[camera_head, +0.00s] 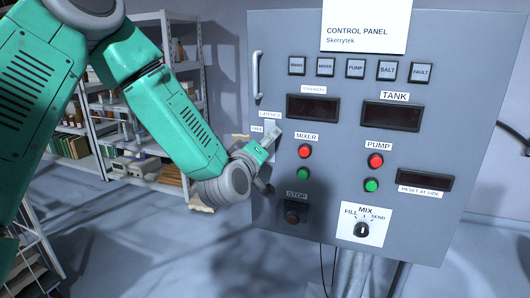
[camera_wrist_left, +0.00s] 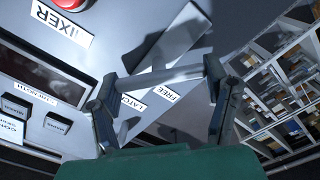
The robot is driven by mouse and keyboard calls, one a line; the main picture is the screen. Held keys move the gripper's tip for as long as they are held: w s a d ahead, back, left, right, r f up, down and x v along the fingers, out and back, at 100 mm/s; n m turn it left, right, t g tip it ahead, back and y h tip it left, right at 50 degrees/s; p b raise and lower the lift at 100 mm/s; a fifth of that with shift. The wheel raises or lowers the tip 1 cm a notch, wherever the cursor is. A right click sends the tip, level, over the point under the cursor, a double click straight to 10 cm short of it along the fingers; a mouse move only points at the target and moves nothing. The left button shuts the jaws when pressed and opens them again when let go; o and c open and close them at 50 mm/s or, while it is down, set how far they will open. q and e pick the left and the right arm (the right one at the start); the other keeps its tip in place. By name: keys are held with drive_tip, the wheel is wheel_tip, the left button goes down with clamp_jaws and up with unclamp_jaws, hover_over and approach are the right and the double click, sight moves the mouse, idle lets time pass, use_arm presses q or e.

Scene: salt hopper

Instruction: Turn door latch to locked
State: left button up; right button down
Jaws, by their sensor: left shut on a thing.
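The control panel door (camera_head: 340,130) is grey and fills the right half of the head view. The door latch (camera_head: 272,129) is near its left edge, below the handle, beside small labels reading LATCH and FREE (camera_wrist_left: 167,93). My left gripper (camera_head: 268,139) reaches in from the left and is shut on the latch. In the left wrist view its fingers (camera_wrist_left: 163,80) close in front of the panel and partly cover the latch and labels. The latch's exact angle is hard to tell. My right gripper is not in view.
A vertical door handle (camera_head: 256,76) stands out above the latch. The MIXER buttons (camera_head: 304,162) are to the right, and a dark STOP button (camera_head: 292,217) is below. Shelves (camera_head: 150,110) stand behind my left arm.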

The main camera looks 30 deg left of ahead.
use_arm(q)
drive_tip(key=n+b, duration=0.1)
drive_tip(key=n, duration=0.1)
drive_tip(key=n+b, duration=0.2)
drive_tip(key=shift+a+f+n, duration=0.15)
drive_tip(key=shift+f+n, duration=0.15)
drive_tip(key=shift+f, duration=0.05)
drive_tip(key=shift+n+b, duration=1.1)
drive_tip(key=shift+n, duration=0.4)
drive_tip(key=o, duration=1.1)
drive_tip(key=shift+w+n, duration=0.1)
drive_tip(key=shift+n, duration=0.2)
drive_tip(key=shift+a, duration=0.1)
